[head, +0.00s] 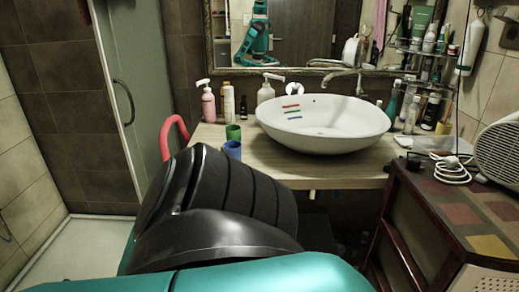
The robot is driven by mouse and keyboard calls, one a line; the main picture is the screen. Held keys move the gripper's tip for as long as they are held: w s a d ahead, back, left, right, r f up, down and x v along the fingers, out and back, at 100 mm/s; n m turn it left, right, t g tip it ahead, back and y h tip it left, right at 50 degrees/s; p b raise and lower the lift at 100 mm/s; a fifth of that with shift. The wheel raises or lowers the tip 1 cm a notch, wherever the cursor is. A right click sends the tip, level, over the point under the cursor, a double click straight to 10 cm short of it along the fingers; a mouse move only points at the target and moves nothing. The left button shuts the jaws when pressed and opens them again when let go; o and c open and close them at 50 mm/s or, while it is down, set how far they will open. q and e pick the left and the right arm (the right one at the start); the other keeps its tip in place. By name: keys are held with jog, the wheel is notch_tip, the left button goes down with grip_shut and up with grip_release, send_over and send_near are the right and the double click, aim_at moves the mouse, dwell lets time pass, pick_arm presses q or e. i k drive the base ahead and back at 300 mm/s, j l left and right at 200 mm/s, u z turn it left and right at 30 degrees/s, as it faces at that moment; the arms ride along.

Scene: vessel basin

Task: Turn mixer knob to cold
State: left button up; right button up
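Neither of my grippers shows in the head view. A large black and teal part of my own arm fills the lower middle and hides the front left of the counter.
The wooden counter (300,174) holds a green cup (233,132), a blue cup (232,149), a pink pump bottle (208,104) and a white pump bottle (265,91). Several bottles crowd the right. A cabinet (440,205) stands at right. A mirror (290,40) hangs behind.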

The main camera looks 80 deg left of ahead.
aim_at(295, 86)
jog(key=u, duration=2.75)
